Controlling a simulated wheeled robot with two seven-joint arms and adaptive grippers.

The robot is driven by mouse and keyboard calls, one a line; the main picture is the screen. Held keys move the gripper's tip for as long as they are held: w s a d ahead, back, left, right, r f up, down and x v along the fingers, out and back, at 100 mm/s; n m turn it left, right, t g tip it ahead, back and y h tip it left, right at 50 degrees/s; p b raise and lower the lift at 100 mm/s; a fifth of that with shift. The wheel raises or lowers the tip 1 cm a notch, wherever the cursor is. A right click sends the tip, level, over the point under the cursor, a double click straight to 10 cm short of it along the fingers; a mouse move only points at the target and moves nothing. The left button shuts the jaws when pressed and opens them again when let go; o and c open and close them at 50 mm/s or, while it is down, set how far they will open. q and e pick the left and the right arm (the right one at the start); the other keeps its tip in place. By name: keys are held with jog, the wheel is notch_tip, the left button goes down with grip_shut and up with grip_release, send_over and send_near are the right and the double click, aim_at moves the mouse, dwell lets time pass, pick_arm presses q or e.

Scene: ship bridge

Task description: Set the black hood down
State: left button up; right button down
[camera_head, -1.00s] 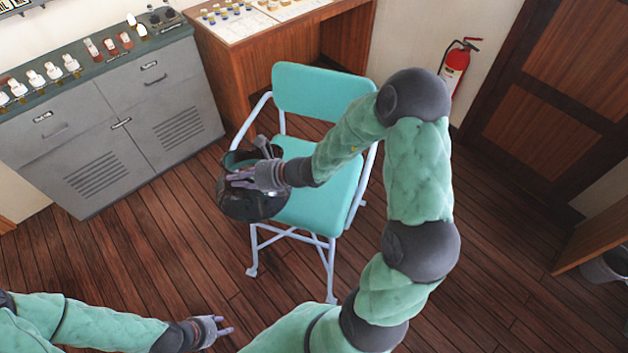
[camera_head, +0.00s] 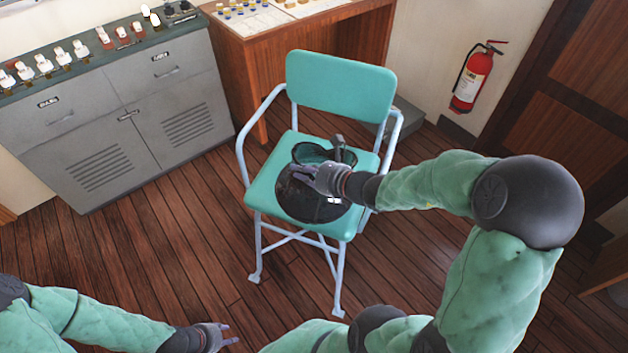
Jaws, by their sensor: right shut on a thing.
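The black hood (camera_head: 309,203) is a dark, glossy, rounded shell with an open rim, over the seat of the turquoise chair (camera_head: 340,86). I cannot tell whether it touches the seat. My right gripper (camera_head: 312,174) is shut on the hood at its upper side, and its fingers cover part of it. My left gripper (camera_head: 222,337) is low over the floor at the bottom of the view, away from the chair; its fingers look spread and hold nothing.
A wooden desk (camera_head: 270,60) stands behind the chair. A red fire extinguisher (camera_head: 471,80) hangs on the wall at the right. The wooden floor (camera_head: 170,230) left of the chair is clear.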

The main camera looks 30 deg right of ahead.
aim_at(307, 160)
jog(key=shift+s+d+f+m+t+h+b, duration=0.3)
jog(key=shift+s+d+f+m+h+b, duration=0.15)
jog(key=shift+s+d+f+m+h, duration=0.3)
jog(key=w+d+f+b, duration=0.1)
jog(key=w+d+f, duration=0.1)
jog(key=w+f, duration=0.1)
jog(key=w+d+f+b, duration=0.2)
jog(key=w+f, duration=0.1)
jog(key=w, duration=0.2)
jog(key=w+d+f+b, duration=0.2)
jog(key=w+f, duration=0.1)
jog(key=shift+w+d, duration=0.15)
jog(key=shift+w, duration=0.25)
jog(key=shift+w+f+b, duration=0.15)
jog(key=shift+f+b, duration=0.1)
jog(key=shift+b, duration=0.1)
jog(key=shift+w+d+f+b, duration=0.15)
jog(key=shift+f+b, duration=0.9)
jog(key=shift+f, duration=0.65)
